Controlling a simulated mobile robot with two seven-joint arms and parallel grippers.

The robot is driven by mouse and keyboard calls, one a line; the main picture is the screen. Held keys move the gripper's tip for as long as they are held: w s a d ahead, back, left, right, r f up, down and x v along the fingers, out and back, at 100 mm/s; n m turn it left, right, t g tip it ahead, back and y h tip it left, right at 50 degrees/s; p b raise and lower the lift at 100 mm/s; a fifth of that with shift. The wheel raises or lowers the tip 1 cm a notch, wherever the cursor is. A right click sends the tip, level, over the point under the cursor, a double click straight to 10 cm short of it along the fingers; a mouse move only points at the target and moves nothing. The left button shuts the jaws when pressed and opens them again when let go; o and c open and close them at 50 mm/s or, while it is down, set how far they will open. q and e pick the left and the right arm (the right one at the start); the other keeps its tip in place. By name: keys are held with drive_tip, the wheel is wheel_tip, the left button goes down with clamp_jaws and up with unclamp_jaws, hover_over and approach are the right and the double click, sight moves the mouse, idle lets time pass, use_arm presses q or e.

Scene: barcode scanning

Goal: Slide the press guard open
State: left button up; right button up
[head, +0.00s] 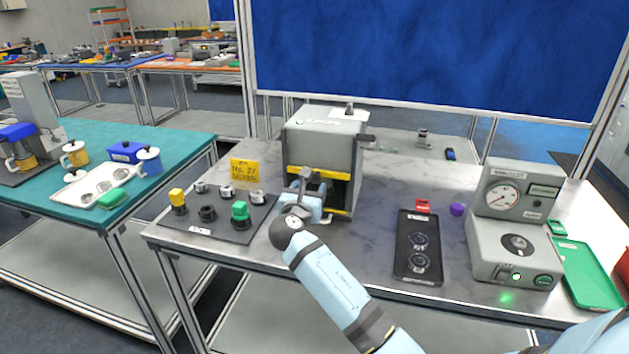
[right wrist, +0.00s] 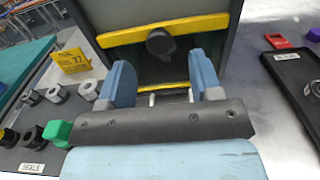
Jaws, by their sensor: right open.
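The press (head: 325,137) is a grey box at the back of the marble-topped table, with a dark opening in its front. The guard shows as a yellow bar (head: 334,174) across the upper part of this opening, also in the right wrist view (right wrist: 190,26). A dark round knob (right wrist: 160,43) sits at the bar. My right gripper (head: 306,186) is in front of the press. In the right wrist view its blue fingers (right wrist: 163,78) are apart with nothing between them; the knob is just beyond, apparently untouched. My left gripper is out of view.
Bare tabletop (head: 375,215) lies between press and tray.

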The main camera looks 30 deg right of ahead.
sight(315, 179)
drive_tip(key=x, duration=0.5)
drive_tip(key=shift+a, duration=0.1)
clamp_jaws()
wheel_tip(315, 179, up, 9)
drive_tip(key=p, duration=1)
drive_tip(key=shift+r, duration=0.2)
drive_tip(key=shift+f, duration=0.1)
unclamp_jaws()
drive_tip(key=shift+f, duration=0.1)
